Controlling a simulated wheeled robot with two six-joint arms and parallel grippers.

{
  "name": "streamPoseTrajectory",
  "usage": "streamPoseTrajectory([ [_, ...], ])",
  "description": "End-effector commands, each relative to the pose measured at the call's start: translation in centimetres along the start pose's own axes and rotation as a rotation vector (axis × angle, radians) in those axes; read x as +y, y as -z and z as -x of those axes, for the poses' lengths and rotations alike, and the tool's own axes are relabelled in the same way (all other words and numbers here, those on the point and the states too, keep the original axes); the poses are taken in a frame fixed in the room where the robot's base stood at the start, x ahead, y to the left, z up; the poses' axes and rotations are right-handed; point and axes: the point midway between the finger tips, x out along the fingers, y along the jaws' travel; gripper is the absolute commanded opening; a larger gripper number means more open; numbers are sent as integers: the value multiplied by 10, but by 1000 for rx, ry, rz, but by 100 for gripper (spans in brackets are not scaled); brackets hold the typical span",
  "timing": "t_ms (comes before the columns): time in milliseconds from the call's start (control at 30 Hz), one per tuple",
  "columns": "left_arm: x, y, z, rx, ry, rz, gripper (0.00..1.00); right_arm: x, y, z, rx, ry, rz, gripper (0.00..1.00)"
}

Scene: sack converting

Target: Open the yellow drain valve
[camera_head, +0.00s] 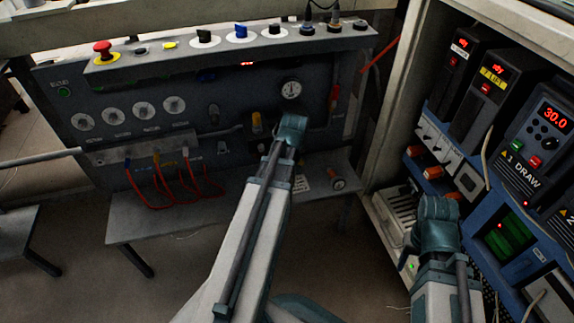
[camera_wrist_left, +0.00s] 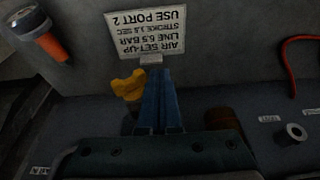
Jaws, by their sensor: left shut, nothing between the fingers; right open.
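The yellow drain valve (camera_wrist_left: 130,86) shows in the left wrist view as a small yellow handle just left of my left gripper's fingers. My left gripper (camera_wrist_left: 160,100) is shut and empty, its blue fingers side by side close to the handle; I cannot tell whether they touch it. In the head view my left wrist (camera_head: 291,131) is at the lower front of the panel and seems to cover the valve. My right gripper (camera_head: 435,222) is open and empty, in front of the control cabinet at the right, away from the valve.
A white air set-up placard (camera_wrist_left: 146,35) lies close beyond the fingertips. An orange-and-grey cylinder (camera_wrist_left: 40,36) is left of it. In the head view, red hoses (camera_head: 178,190) hang left of my arm, and an orange-yellow knob (camera_head: 257,122) is beside my wrist. The blue cabinet (camera_head: 478,245) crowds the right.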

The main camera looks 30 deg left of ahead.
Motion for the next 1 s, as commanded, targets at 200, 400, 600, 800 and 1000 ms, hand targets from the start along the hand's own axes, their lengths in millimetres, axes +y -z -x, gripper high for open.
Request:
streamPoseTrajectory([
  [200,0,0,0,0,0,0,0,0,0,0,0,0,0,50],
  [400,6,1,2,0,0,-1,0,0,0,2,0,0,0,50],
  [600,15,2,5,1,-2,-1,0,0,0,5,0,0,0,50],
  [800,20,2,5,2,-9,-2,0,0,0,5,0,0,0,50],
  [1000,21,3,12,2,-9,-4,0,1,-1,12,-1,0,1,50],
])
